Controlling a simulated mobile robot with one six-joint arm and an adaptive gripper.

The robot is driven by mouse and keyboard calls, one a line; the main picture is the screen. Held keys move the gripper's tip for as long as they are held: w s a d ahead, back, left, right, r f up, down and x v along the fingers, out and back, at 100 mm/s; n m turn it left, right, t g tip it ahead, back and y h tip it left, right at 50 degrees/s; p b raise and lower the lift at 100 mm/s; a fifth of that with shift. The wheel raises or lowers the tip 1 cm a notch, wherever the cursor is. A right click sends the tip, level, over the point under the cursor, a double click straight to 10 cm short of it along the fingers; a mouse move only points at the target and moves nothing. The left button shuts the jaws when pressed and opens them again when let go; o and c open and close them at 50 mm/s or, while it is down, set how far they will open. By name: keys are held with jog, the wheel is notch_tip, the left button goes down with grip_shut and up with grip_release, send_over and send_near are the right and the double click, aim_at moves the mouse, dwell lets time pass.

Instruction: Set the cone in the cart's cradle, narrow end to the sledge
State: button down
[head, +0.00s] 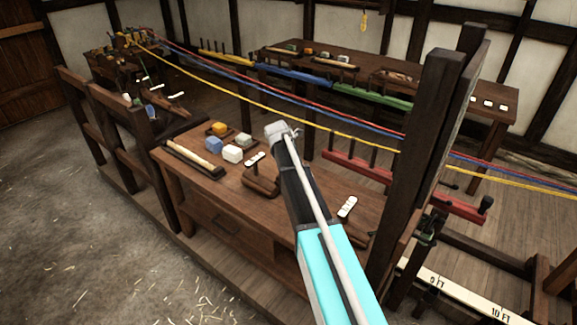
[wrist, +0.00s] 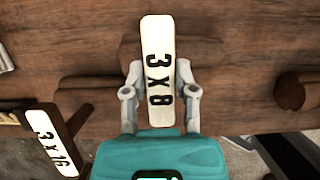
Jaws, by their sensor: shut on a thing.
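My gripper (wrist: 160,75) has its two grey fingers closed on either side of a pale tag marked 3 X 8 (wrist: 159,60). A dark brown rounded wooden body (wrist: 207,52) lies crosswise beneath the tag; it looks like the cone, with the tag on it. The tag hides its middle, and I cannot tell which end is narrower or whether it is clear of the wood below. In the head view my arm reaches over the bench, and the held thing is not clear there. I cannot pick out the cart's cradle or the sledge with certainty.
A 3 X 16 tag (wrist: 55,140) stands left of my gripper. Another brown wooden piece (wrist: 297,92) is at right. The bench (head: 185,185) carries several small blocks and tags. Red, blue and yellow strands (head: 340,133) run above it. A dark post (head: 425,130) stands right of my arm.

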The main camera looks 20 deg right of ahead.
jog(key=shift+f, duration=0.1)
jog(key=shift+c, duration=2)
grip_release()
jog(key=p+v, duration=1.1)
jog(key=v, duration=0.1)
